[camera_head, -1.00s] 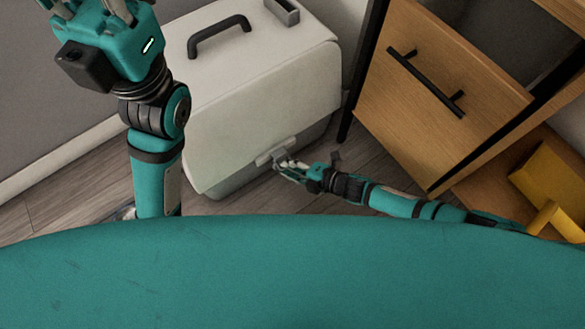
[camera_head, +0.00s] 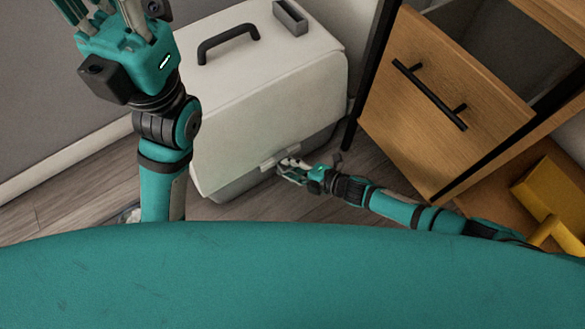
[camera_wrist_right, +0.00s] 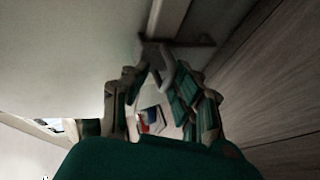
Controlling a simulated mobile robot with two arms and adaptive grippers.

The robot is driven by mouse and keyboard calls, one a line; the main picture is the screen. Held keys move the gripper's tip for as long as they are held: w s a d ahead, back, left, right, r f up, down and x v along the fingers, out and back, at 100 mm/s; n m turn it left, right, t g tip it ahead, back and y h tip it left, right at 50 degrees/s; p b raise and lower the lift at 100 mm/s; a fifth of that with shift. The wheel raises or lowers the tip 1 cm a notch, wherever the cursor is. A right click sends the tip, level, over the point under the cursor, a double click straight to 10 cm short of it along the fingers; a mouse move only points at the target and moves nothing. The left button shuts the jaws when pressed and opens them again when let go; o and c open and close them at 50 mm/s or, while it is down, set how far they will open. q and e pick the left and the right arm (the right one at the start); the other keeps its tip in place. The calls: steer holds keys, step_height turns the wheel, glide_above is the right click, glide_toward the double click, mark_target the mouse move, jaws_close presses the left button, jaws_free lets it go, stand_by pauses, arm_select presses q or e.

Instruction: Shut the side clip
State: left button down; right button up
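The white box (camera_head: 265,95) has a grey lower part (camera_head: 235,187) and stands on the floor. Its side clip (camera_head: 268,163) is a small pale piece low on the front, where the white part meets the grey; in the right wrist view the clip (camera_wrist_right: 190,42) is dim. My right gripper (camera_head: 284,167) is at the clip, its finger ends covering part of it.
A black handle (camera_head: 228,38) and a grey open holder (camera_head: 290,15) are on top of the box. A wooden drawer unit (camera_head: 440,110) stands to the right, with a yellow object (camera_head: 550,185) low beside it. Wood floor (camera_head: 90,195) lies in front.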

steer(key=shift+r, duration=0.1)
steer(key=v, duration=1.2)
stand_by(0.4)
